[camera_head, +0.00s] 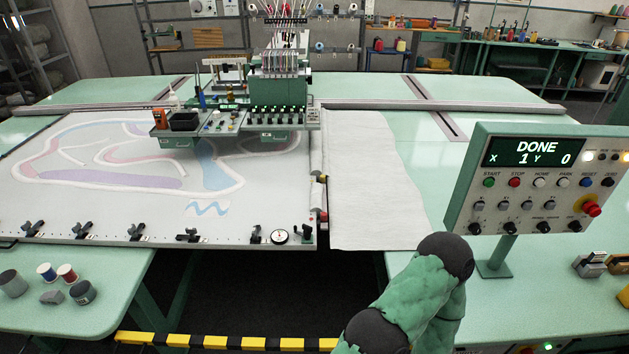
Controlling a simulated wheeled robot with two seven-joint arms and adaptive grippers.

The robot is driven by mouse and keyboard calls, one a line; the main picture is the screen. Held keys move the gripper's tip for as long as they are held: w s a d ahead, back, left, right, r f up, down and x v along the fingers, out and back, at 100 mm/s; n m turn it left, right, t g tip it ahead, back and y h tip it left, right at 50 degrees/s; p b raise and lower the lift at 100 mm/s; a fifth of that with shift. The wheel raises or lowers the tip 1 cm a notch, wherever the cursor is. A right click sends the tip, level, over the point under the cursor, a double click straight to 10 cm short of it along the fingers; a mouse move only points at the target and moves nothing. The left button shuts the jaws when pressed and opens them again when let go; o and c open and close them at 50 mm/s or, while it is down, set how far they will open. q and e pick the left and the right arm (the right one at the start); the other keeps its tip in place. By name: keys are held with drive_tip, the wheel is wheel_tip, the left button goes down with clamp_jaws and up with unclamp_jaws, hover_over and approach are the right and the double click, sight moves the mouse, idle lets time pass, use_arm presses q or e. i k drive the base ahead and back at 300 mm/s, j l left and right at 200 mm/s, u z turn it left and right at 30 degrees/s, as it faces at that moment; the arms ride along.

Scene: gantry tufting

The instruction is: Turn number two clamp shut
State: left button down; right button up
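A row of several black clamps runs along the front edge of the white fabric frame (165,243). From the left they include a first clamp (32,229), a second clamp (83,230), a third clamp (136,232) and a fourth clamp (188,236). Further right are another clamp (256,235) and a taller black one (306,233) near the corner. No readable number shows on them, and their lever positions are too small to tell for sure. Neither gripper is in view; only a green-sleeved arm link of mine shows at the lower middle right.
A control panel (465,185) reading DONE, X 1, Y 0 stands at the right. The tufting head (280,90) hangs over the frame. Spools and cups, such as a grey cup (12,284), stand front left. A yellow-black striped bar (225,342) crosses the floor gap.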

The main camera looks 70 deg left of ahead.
sight(191, 231)
drive_tip(key=u, duration=3.15)
drive_tip(key=k+j, duration=0.05)
drive_tip(key=j, duration=0.05)
